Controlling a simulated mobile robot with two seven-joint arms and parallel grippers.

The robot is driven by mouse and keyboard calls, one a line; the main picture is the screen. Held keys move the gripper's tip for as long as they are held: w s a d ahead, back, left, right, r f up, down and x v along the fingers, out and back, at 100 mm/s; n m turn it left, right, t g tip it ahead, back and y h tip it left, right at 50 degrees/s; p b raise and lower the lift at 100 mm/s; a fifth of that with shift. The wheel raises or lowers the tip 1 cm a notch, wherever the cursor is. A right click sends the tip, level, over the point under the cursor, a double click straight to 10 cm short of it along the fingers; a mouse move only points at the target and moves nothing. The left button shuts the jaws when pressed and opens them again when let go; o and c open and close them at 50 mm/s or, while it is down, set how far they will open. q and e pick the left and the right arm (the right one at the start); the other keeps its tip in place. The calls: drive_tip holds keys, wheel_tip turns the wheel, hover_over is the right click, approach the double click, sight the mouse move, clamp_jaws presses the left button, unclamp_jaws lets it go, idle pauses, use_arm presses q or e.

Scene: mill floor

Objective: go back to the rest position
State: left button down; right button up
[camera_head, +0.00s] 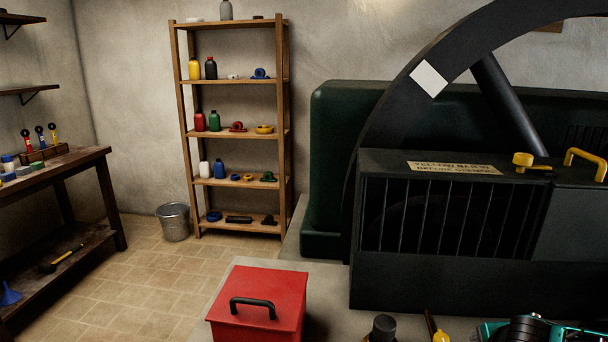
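Neither of my grippers shows in the head view, and no part of my arms can be made out with certainty. The task names no object. A red box (258,300) with a black handle on its lid stands on the pale plinth at the bottom centre. Whether anything is held cannot be seen.
A dark machine guard (450,205) and large flywheel (388,130) fill the right. A dark-capped item (383,328), a yellow-handled tool (437,331) and a teal-and-black device (535,330) are cut off below. A wooden shelf (238,131), bucket (174,221) and workbench (75,165) stand left; tiled floor (145,275) is clear.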

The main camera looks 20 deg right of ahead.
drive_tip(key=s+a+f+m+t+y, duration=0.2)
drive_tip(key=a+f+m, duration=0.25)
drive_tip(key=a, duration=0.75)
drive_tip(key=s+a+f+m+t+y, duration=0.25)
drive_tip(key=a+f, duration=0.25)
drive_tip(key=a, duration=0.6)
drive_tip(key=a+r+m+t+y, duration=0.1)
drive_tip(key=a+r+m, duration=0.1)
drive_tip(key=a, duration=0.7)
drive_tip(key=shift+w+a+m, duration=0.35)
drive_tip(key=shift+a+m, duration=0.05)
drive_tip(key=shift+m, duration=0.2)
